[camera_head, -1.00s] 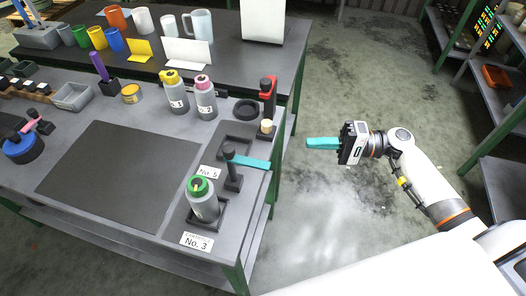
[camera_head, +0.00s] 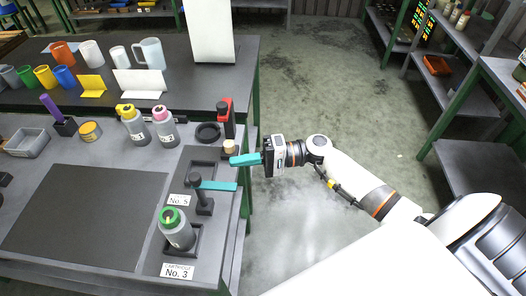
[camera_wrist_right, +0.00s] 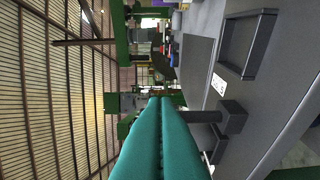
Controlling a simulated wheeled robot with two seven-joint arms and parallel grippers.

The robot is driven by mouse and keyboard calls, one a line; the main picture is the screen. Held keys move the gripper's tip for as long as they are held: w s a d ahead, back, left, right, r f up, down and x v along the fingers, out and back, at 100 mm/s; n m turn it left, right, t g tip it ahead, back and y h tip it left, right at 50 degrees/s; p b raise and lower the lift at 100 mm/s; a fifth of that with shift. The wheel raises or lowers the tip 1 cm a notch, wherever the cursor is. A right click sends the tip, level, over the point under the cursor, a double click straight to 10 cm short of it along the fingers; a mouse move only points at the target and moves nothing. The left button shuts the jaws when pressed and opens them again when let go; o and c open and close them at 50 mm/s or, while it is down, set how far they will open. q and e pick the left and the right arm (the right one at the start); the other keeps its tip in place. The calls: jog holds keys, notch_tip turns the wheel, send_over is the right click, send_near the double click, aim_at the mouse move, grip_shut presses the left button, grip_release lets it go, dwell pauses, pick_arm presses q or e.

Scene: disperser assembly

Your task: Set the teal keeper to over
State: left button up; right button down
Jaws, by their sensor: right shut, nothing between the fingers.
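The teal keeper (camera_head: 217,185) is a flat teal bar on a black post with a round knob. It stands beside the green-capped cartridge (camera_head: 177,230), and its bar points right, towards the table edge. My right gripper (camera_head: 232,161) has teal fingers, shut and empty. In the head view its fingertips appear just above and behind the bar; I cannot tell whether they touch it. In the right wrist view the shut fingers (camera_wrist_right: 161,140) fill the lower middle, with a dark post (camera_wrist_right: 232,117) to their right. My left gripper is not in view.
A red keeper (camera_head: 227,118) stands farther back, near a pale peg (camera_head: 229,146). An empty dark tray slot (camera_head: 198,160) lies behind the teal keeper. Yellow-capped and pink-capped bottles (camera_head: 163,127) stand to the left. The floor right of the table is clear.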

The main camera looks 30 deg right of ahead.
pick_arm(q)
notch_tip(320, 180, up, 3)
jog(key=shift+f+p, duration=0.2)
jog(key=shift+p, duration=0.8)
pick_arm(e)
jog(key=s+a, duration=0.2)
jog(key=s, duration=0.1)
jog(key=shift+a, duration=0.4)
